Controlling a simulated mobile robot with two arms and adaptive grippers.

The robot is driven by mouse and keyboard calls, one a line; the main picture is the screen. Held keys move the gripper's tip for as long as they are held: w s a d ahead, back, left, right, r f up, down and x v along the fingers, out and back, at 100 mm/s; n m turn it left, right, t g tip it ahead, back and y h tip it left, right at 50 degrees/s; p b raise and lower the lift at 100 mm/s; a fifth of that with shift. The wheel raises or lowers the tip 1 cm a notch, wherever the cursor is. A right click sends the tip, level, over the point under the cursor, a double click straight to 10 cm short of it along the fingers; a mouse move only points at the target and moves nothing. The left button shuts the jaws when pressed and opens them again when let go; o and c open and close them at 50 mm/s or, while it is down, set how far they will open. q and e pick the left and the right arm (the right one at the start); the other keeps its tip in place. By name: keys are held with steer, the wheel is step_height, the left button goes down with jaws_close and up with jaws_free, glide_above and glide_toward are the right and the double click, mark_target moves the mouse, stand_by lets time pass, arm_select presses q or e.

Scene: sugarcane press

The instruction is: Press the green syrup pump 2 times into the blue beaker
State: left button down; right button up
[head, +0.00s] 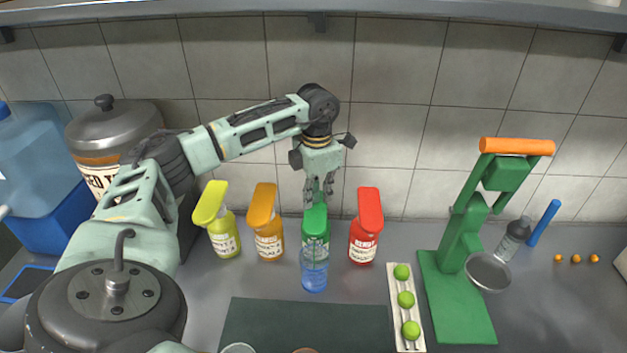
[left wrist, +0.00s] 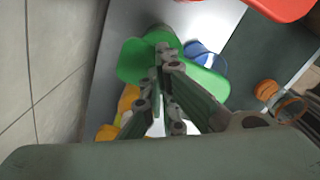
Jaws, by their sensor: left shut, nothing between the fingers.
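The green syrup pump (head: 316,222) stands in the middle of the row of pumps by the tiled wall. The blue beaker (head: 314,272) stands in front of it, under its green head. My left gripper (head: 320,200) points down directly over the green head, its fingers shut and empty. In the left wrist view the shut fingertips (left wrist: 163,50) overlap the green pump head (left wrist: 135,60); I cannot tell whether they touch it. The blue beaker (left wrist: 205,55) shows partly beyond the head there. My right gripper is not in view.
Yellow (head: 222,235), orange (head: 268,235) and red (head: 364,240) pumps stand close on both sides. A white tray with limes (head: 396,340), a green press (head: 455,270) and a bottle (head: 513,240) are at right. A dark mat (head: 300,325) lies in front.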

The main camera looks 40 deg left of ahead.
arm_select(q)
steer(key=shift+f, duration=0.65)
steer(key=shift+r, duration=0.2)
steer(key=shift+r+p, duration=1.55)
steer(key=shift+r, duration=0.75)
step_height(320, 180, up, 6)
steer(key=p, duration=0.4)
